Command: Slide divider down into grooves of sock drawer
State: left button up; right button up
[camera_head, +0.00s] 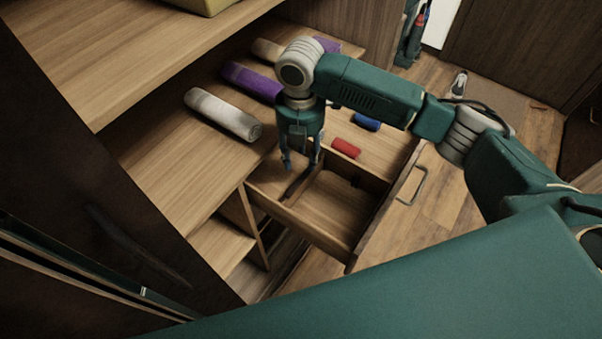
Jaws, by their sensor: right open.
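The sock drawer (303,222) is pulled out, with its metal handle (411,186) on the right. My left gripper is out of view.
Left of the drawer, a wooden shelf holds a white roll (224,114), a purple roll (251,82) and a tan roll (267,50). A higher shelf (130,40) overhangs at upper left. Wooden floor (441,190) lies right of the drawer, with a shoe-like item (459,83) farther back.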

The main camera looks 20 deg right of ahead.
aim_at(302, 175)
jog(key=f, duration=0.2)
jog(key=shift+s+f, duration=0.3)
jog(key=shift+f, duration=0.5)
jog(key=f+p, duration=0.1)
jog(key=f, duration=0.3)
jog(key=shift+d+f, duration=0.15)
jog(key=shift+d, duration=0.05)
jog(key=shift+f, duration=0.15)
jog(key=c, duration=0.3)
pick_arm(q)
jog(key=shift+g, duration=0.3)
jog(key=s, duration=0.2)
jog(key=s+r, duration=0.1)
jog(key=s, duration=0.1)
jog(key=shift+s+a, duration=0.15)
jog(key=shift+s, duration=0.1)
pick_arm(e)
grip_shut()
